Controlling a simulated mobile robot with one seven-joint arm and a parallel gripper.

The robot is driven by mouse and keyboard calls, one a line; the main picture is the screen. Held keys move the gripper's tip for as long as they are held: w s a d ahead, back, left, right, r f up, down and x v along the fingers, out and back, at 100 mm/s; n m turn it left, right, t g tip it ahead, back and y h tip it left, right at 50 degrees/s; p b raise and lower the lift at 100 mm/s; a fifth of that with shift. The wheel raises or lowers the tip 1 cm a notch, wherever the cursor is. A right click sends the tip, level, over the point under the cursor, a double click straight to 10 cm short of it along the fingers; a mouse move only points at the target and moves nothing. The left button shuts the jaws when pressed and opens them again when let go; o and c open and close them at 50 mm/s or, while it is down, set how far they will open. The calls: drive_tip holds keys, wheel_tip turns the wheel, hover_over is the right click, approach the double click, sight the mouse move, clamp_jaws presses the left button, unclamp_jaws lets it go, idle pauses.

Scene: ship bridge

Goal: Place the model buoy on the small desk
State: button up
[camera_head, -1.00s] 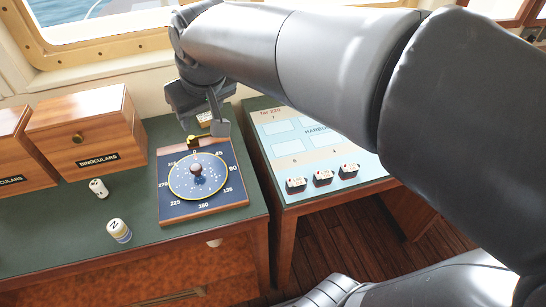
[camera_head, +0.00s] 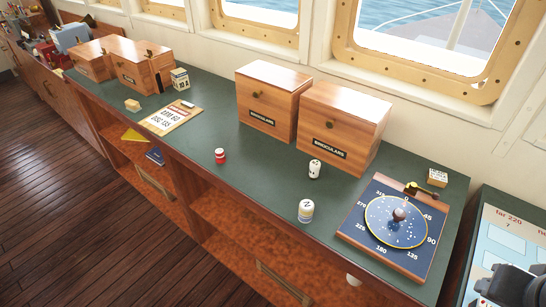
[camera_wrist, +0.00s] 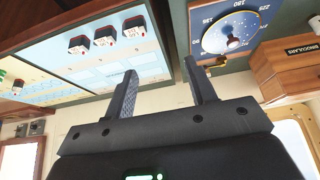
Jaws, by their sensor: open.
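No thing is plainly marked as the model buoy. Small upright pieces that could be it stand on the long green-topped counter (camera_head: 200,125) in the head view: a red one with a pale band (camera_head: 220,156), a white one (camera_head: 315,169) and a white one with coloured bands (camera_head: 306,211). The desk with a pale harbour panel (camera_head: 500,235) at the right edge may be the small desk; I cannot tell. It also shows in the wrist view (camera_wrist: 85,75). My gripper (camera_wrist: 160,66) is open and empty, with the panel and compass board beyond its fingers.
A blue compass board (camera_head: 352,232) lies at the counter's right end, with a small labelled block (camera_head: 437,178) behind it. Binoculars boxes (camera_head: 343,125) line the wall. A clipboard (camera_head: 170,118) lies further left. Open wooden floor (camera_head: 90,220) is in front of the counter.

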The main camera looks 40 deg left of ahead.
drive_tip(key=w+a+r+n+t+y, duration=0.2)
drive_tip(key=w+a+y, duration=0.1)
drive_tip(key=w+a, duration=0.65)
drive_tip(key=w+a+f+n+t+y, duration=0.15)
drive_tip(key=w+a, duration=0.25)
drive_tip(key=a, duration=0.6)
drive_tip(key=w+a+n+y, duration=0.1)
drive_tip(key=w+a+y, duration=0.15)
drive_tip(key=a, duration=0.65)
drive_tip(key=w+a+n+t+y, duration=0.1)
drive_tip(key=w+a, duration=0.4)
drive_tip(key=a, duration=0.5)
drive_tip(key=t+y, duration=0.2)
drive_tip(key=t, duration=0.1)
approach(219, 155)
drive_tip(key=w+d+r, duration=0.4)
drive_tip(key=w+r, duration=0.1)
drive_tip(key=w, duration=0.4)
drive_tip(key=shift+n+t, duration=0.65)
drive_tip(key=s+a+f, duration=0.1)
drive_tip(key=s+f, duration=0.1)
drive_tip(key=s, duration=0.1)
drive_tip(key=s+a+f, duration=0.4)
drive_tip(key=s, duration=0.1)
drive_tip(key=shift+s, duration=0.3)
drive_tip(key=x, duration=1)
drive_tip(key=shift+w+a, duration=0.15)
drive_tip(key=shift+w, duration=0.1)
drive_tip(key=shift+c, duration=0.3)
